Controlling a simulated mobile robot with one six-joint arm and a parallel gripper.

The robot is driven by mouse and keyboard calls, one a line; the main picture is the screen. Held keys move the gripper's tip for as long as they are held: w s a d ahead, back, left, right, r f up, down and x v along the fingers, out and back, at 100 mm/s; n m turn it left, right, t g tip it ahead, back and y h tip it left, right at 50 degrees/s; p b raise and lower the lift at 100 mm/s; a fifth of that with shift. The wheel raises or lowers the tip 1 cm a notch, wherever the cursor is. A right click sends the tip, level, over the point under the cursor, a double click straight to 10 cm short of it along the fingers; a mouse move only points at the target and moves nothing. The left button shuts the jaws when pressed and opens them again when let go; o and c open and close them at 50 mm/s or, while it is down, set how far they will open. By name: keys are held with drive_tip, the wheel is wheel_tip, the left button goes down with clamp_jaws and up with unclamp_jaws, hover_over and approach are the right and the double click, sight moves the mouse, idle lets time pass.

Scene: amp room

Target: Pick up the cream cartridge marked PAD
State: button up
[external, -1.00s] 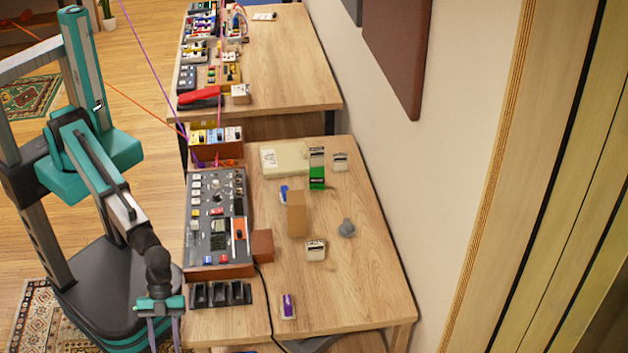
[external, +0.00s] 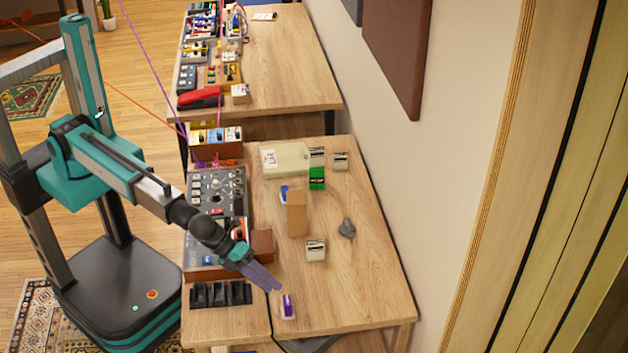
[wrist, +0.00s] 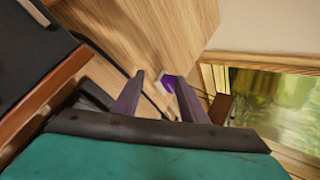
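Several small cream or white cartridges with dark labels stand on the near table. One (external: 316,250) is at the middle, one (external: 340,161) at the back right, and one (external: 317,155) is by a green block. The labels are too small to read, so I cannot tell which is marked PAD. My gripper (external: 275,284) is above the table's front part, left of and below the middle cartridge in the picture. Its fingers are apart and empty in the wrist view (wrist: 160,97). A purple-and-white piece (external: 288,306) lies just beyond the fingertips and also shows in the wrist view (wrist: 168,84).
A cardboard-brown box (external: 297,213), a grey knob-like object (external: 346,228) and a cream case (external: 285,159) stand on the table (external: 365,290). A mixer-like panel (external: 208,190), a brown block (external: 263,243) and a black slotted rack (external: 220,293) are at left. The front right is clear.

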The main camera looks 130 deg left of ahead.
sight(313, 245)
drive_tip(key=a+m+y+b, duration=0.1)
drive_tip(key=a, duration=0.1)
drive_tip(key=s+a+m+y+b, duration=0.1)
drive_tip(key=a+m, duration=0.1)
drive_tip(key=a, duration=0.1)
drive_tip(key=s+a+m+y+b, duration=0.1)
drive_tip(key=a, duration=0.2)
drive_tip(key=shift+f, duration=0.1)
drive_tip(key=a+m+y+b, duration=0.1)
drive_tip(key=a, duration=0.1)
drive_tip(key=s+a+r+m+y, duration=0.1)
drive_tip(key=a+m, duration=0.1)
drive_tip(key=s+a+r+m+y+b, duration=0.1)
drive_tip(key=a+m, duration=0.1)
drive_tip(key=shift+s+a+b, duration=0.25)
drive_tip(key=shift+b, duration=0.05)
drive_tip(key=shift+s+a+r+m+y, duration=0.1)
drive_tip(key=shift+a+r+m+y, duration=0.15)
drive_tip(key=shift+a+m+y, duration=0.05)
drive_tip(key=shift+x, duration=4.35)
drive_tip(key=shift+d, duration=0.1)
drive_tip(key=shift+d+p+x, duration=0.25)
drive_tip(key=shift+p+x, duration=0.1)
drive_tip(key=shift+x, duration=2.45)
